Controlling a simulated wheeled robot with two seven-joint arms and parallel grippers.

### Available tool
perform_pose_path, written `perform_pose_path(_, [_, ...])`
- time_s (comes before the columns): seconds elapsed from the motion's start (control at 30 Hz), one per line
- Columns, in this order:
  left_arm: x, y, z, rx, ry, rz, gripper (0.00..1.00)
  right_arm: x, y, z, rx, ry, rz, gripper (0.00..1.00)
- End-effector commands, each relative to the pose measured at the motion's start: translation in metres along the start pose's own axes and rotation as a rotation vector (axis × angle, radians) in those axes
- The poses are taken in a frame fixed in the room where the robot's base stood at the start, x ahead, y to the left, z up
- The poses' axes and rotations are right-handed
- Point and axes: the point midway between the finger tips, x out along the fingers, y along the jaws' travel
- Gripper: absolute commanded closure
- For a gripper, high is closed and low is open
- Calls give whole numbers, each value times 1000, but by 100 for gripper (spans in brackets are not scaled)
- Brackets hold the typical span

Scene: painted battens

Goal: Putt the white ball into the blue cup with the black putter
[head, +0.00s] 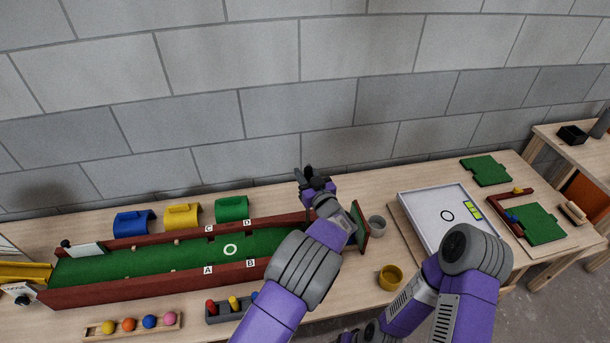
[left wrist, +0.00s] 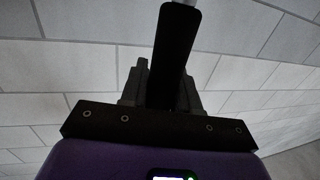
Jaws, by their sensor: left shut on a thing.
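My left gripper (head: 308,180) is above the back wall of the green lane, near its right end. It is shut on a dark bar, seen in the left wrist view as a black handle (left wrist: 174,50) with a thin grey shaft at its top; this looks like the black putter. Its head is not visible. The blue cup (head: 133,222) lies on its side behind the lane, left of a yellow and a green one.
A ball rack (head: 132,325) and a peg block (head: 225,312) stand in front. A mustard cup (head: 390,277), a grey cup (head: 377,226) and a white tray (head: 425,205) are to the right.

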Motion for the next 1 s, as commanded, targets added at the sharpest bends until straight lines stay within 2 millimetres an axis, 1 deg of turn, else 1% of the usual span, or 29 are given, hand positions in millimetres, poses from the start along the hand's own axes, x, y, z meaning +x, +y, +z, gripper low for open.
perform_pose_path(0.03, [0, 0, -11, -3, 3, -1, 100, -6, -2, 0, 0, 0, 0, 31])
perform_pose_path(0.1, [0, 0, -18, -3, 3, -1, 100, -11, -4, 0, 0, 0, 0, 31])
perform_pose_path(1.0, [0, 0, -107, -3, 3, -1, 100, -71, -26, 3, 0, 0, 0, 31])
